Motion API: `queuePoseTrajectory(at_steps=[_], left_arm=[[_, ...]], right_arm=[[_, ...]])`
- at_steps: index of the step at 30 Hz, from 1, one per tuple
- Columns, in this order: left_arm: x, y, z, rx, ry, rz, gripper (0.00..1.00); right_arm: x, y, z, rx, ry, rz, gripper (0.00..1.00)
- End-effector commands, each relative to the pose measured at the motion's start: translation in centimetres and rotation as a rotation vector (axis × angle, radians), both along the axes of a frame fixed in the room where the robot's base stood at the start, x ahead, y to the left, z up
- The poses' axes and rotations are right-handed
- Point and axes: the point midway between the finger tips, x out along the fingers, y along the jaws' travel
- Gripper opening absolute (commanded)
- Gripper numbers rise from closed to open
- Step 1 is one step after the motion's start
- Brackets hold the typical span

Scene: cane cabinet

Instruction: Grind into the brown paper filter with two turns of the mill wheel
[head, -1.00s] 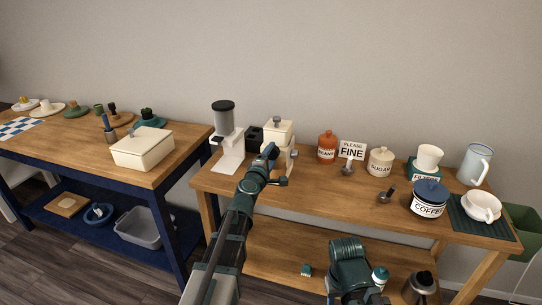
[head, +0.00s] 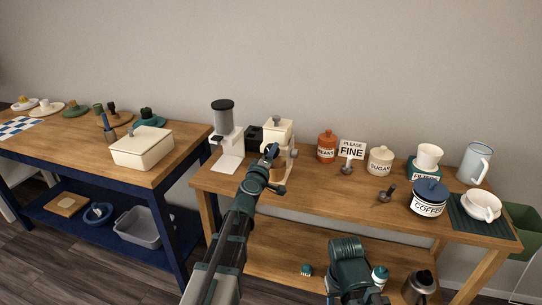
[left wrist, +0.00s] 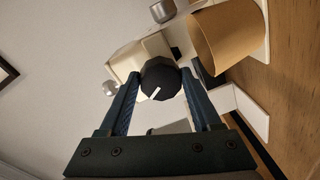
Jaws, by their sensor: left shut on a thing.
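The cream mill (head: 279,132) stands on the wooden table, left of its middle, with a grey knob on top. Its dark round wheel (left wrist: 160,80), marked with a white line, faces me in the left wrist view. My left gripper (head: 271,153) is at the front of the mill. It is shut on the wheel, one finger on each side, as the left wrist view shows. The brown paper filter (left wrist: 229,36) is beside the wheel in the left wrist view, close to the mill body.
A white grinder with a dark hopper (head: 224,118) stands left of the mill. To the right are the orange beans jar (head: 327,148), the PLEASE FINE sign (head: 352,150), the sugar jar (head: 380,162) and the coffee jar (head: 429,200).

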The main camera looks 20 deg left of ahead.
Motion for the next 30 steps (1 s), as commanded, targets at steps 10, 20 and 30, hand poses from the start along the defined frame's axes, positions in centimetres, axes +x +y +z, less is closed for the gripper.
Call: queuePoseTrajectory(at_steps=[10,20,30], left_arm=[[-0.19,-0.18,-0.1,0.002,0.002,-0.006,0.09],[-0.08,-0.08,-0.05,0.001,0.001,-0.003,0.95],[-0.85,-0.25,0.03,0.001,0.001,-0.002,0.95]], right_arm=[[0.0,0.0,-0.06,0.0,0.0,0.0,0.5],[0.0,0.0,-0.03,0.0,0.0,0.0,0.5],[0.0,-0.01,0.04,0.0,0.0,0.0,0.5]])
